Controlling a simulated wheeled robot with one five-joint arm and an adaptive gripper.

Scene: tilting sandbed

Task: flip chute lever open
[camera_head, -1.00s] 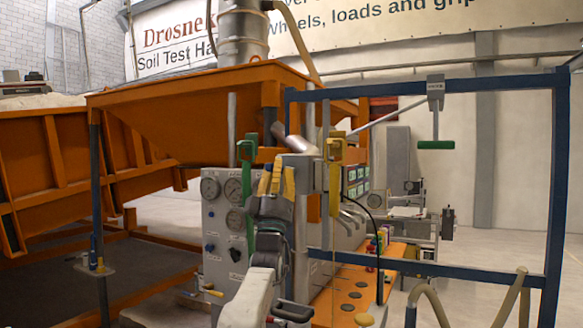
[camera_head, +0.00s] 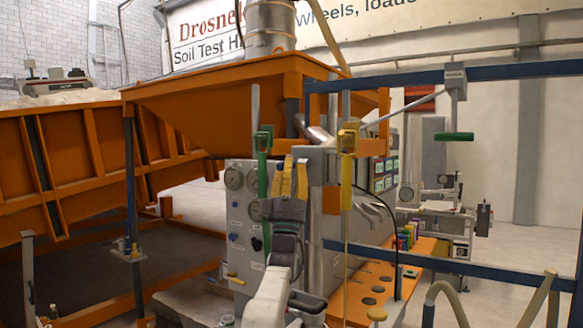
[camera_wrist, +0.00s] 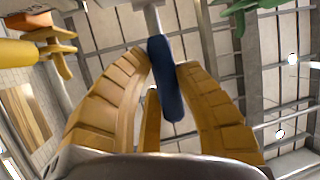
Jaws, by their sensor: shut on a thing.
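My gripper (camera_head: 288,178) has yellow ribbed fingers and stands upright in front of the grey column below the orange hopper. In the wrist view my gripper (camera_wrist: 166,72) is closed around a lever's dark blue grip (camera_wrist: 172,92). The lever's grey rod (camera_wrist: 152,18) runs up from the grip. In the head view this grip is hidden by the fingers. A green handle (camera_head: 264,141) is just left of my gripper, and a yellow handle (camera_head: 347,142) is to its right. I cannot tell the chute's state.
A grey gauge panel (camera_head: 240,215) stands behind my arm. A blue frame (camera_head: 440,254) with a hanging green-gripped lever (camera_head: 455,136) is on the right. An orange bench (camera_head: 350,297) with round holes is close at right. The orange sandbed (camera_head: 85,165) fills the left.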

